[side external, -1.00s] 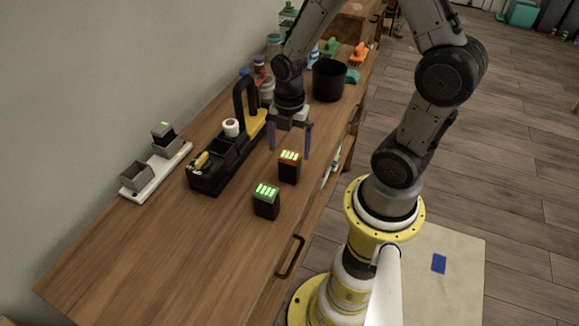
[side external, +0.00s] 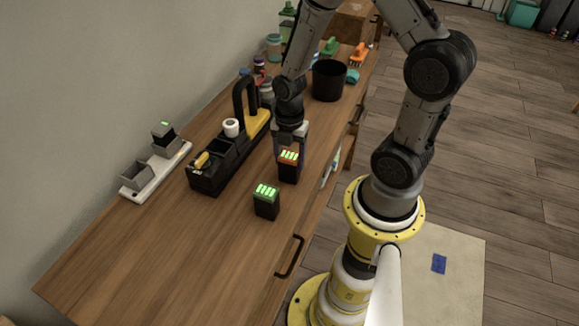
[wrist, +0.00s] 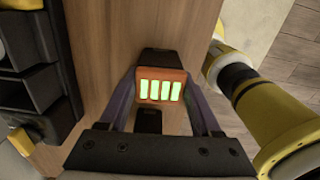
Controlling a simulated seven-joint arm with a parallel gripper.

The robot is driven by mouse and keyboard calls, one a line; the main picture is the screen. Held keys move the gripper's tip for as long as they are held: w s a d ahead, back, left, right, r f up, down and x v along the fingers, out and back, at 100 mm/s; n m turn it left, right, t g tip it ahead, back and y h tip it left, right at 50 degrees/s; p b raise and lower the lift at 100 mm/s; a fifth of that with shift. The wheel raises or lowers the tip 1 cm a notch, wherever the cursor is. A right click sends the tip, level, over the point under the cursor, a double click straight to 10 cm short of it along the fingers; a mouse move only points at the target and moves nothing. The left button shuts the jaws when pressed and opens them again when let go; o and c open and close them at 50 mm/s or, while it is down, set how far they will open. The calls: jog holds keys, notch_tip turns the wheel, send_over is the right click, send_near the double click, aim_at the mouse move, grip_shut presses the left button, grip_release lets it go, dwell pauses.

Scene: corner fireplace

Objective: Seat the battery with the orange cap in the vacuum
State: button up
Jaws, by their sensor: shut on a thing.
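The battery with the orange cap (side external: 288,168) stands upright on the wooden table, its top showing lit green bars. In the wrist view the orange-capped battery (wrist: 162,86) sits between my two fingers. My gripper (side external: 290,155) points down over it and is shut on its sides; the gripper also shows in the wrist view (wrist: 161,100). The vacuum (side external: 226,150), black and yellow with a tall handle, lies to the left of the gripper, with an open dark bay in its top. Part of the vacuum (wrist: 35,75) shows at the left of the wrist view.
A second battery (side external: 266,203) with a dark cap and green bars stands nearer the camera. A white charger (side external: 157,172) with grey holders lies by the wall, one holding a battery. A black bin (side external: 328,81) and several bottles stand farther back. The front left table is clear.

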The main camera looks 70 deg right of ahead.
grip_shut()
jog(key=shift+r, duration=0.1)
